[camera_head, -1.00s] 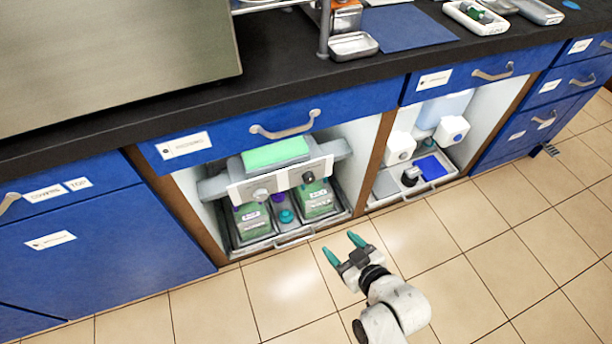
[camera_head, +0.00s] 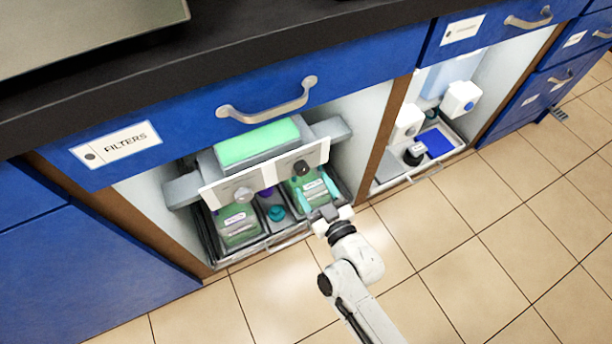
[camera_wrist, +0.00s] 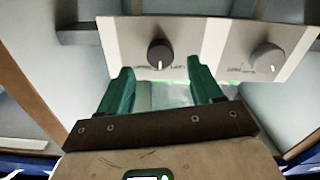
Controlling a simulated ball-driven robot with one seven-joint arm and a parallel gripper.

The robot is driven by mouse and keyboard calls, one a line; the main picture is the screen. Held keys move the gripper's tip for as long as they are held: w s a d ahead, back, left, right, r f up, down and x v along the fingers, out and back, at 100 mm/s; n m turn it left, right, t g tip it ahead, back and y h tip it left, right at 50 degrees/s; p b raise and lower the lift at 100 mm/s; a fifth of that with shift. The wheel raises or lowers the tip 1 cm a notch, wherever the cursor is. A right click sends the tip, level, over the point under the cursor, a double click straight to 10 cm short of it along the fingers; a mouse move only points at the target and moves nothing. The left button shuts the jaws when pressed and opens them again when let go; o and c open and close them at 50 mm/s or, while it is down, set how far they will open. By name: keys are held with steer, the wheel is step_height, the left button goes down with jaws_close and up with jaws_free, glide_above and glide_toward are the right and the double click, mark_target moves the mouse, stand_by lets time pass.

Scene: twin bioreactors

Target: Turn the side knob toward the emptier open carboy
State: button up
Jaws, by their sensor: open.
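A pale control panel (camera_head: 268,178) under the worktop carries a light grey knob (camera_head: 243,194) on the left and a dark knob (camera_head: 301,167) on the right. In the wrist view the dark knob (camera_wrist: 160,50) is ahead of my fingers, and the light knob (camera_wrist: 267,57) is on the other side. A white mark shows on each knob. My gripper (camera_head: 317,190) is open and empty, its teal fingers just short of the dark knob and apart from it. Two carboys with green contents, left (camera_head: 238,228) and right (camera_head: 300,194), stand below the panel. Their fill levels are unclear.
The carboys stand in a tray with a front handle. A wooden divider (camera_head: 388,135) is to the right, with another bay of white containers (camera_head: 460,98) beyond. The FILTERS drawer (camera_head: 190,115) overhangs above. The tiled floor (camera_head: 480,260) is clear.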

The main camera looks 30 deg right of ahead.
mark_target(304, 172)
steer(key=shift+w, duration=2.25)
steer(key=c, duration=1.1)
steer(key=shift+o, duration=0.2)
steer(key=m+p, duration=0.1)
steer(key=m, duration=0.3)
steer(key=shift+m, duration=0.3)
steer(key=m, duration=0.4)
steer(key=shift+m, duration=0.3)
